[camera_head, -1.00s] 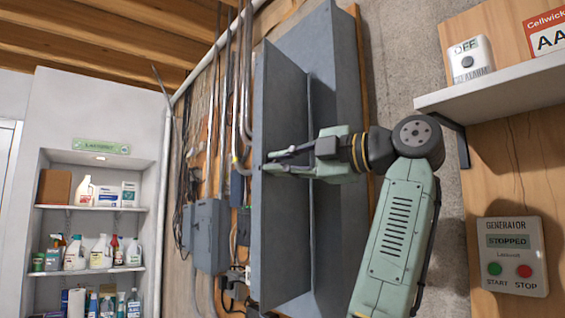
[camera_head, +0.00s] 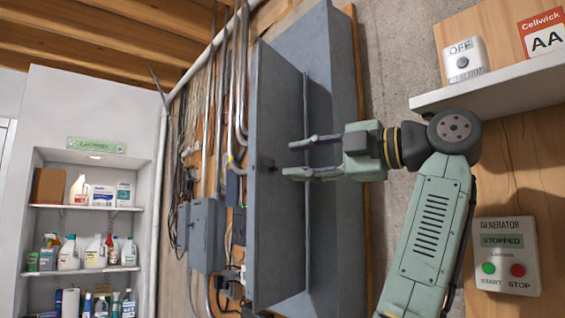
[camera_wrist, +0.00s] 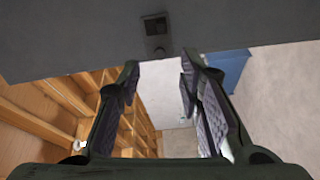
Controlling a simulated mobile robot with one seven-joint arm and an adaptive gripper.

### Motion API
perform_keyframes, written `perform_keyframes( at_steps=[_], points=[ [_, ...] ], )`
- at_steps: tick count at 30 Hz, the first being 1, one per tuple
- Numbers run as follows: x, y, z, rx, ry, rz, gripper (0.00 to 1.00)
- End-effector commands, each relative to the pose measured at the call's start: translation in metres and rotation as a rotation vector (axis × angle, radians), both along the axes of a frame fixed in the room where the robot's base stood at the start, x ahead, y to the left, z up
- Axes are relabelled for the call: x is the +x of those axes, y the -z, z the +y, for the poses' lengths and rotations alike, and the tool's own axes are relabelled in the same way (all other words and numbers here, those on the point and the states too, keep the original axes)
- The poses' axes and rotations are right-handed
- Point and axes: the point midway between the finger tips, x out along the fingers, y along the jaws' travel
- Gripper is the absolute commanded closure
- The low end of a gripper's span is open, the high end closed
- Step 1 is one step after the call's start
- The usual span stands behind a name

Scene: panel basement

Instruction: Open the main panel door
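The main panel door (camera_head: 270,215) is a tall grey metal leaf, swung out from the grey panel box (camera_head: 335,120) on the wall. A small dark latch (camera_head: 266,165) sits on the door near mid-height, and it also shows at the top of the wrist view (camera_wrist: 156,35). My gripper (camera_head: 300,159) is open and empty, with its two fingers pointing left toward the door. In the head view the fingertips are a short way right of the latch, apart from the door. The box's inside is largely hidden from view.
A smaller grey box (camera_head: 207,235) and several conduits are on the wall left of the door. A white shelf (camera_head: 490,80) and a generator control box (camera_head: 507,255) are at the right. Laundry shelves (camera_head: 85,208) stand at the far left.

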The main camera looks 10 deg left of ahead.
Motion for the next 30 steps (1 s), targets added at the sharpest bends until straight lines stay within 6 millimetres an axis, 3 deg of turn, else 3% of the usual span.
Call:
perform_keyframes(
  at_steps=[3,10,30],
  points=[
    [-0.011,0.000,-0.025,0.000,0.002,-0.001,0.67],
    [-0.025,0.000,-0.053,0.000,0.000,-0.001,0.67],
    [-0.028,0.000,-0.059,0.000,-0.001,-0.001,0.67]
  ],
)
